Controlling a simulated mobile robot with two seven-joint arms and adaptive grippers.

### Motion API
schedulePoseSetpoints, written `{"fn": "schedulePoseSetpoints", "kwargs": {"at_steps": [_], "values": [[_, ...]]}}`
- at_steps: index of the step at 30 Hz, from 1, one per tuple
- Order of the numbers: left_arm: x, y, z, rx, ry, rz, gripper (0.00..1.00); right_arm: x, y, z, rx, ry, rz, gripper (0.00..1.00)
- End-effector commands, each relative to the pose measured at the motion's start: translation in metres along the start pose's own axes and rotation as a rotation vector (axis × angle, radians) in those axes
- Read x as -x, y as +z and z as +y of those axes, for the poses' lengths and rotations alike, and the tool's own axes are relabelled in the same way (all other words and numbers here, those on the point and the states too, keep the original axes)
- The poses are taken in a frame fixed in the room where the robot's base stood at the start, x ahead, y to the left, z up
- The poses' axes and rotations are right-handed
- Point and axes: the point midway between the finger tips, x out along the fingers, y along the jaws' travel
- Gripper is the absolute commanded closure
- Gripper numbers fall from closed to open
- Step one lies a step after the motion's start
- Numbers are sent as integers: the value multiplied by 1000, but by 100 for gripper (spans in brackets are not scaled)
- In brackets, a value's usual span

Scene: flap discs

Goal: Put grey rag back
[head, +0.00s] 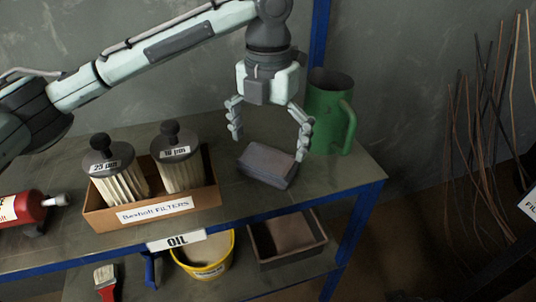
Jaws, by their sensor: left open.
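The grey rag (267,166) looks like a folded block and lies on the upper shelf board (345,178), right of the filter box. My left gripper (268,145) points down with its fingers spread. It is open and above the rag, with the right finger close to the rag's right end; I cannot tell whether it touches. My right gripper is not in view.
A green jug (329,112) stands just behind and right of my left gripper. A cardboard box (152,213) with two filters stands to the left, beside a red bottle (20,207). Below are a yellow bucket (203,262), an open tray (289,262) and a brush (106,282).

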Motion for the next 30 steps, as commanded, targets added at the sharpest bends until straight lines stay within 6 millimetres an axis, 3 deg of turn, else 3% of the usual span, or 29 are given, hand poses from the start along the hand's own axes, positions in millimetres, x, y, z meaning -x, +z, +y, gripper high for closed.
{"fn": "schedulePoseSetpoints", "kwargs": {"at_steps": [6,12,30], "values": [[50,1,0,1,0,-3,0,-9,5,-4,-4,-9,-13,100],[77,0,0,1,1,-1,0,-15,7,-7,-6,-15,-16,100],[84,0,0,0,0,1,0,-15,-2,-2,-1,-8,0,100]]}}
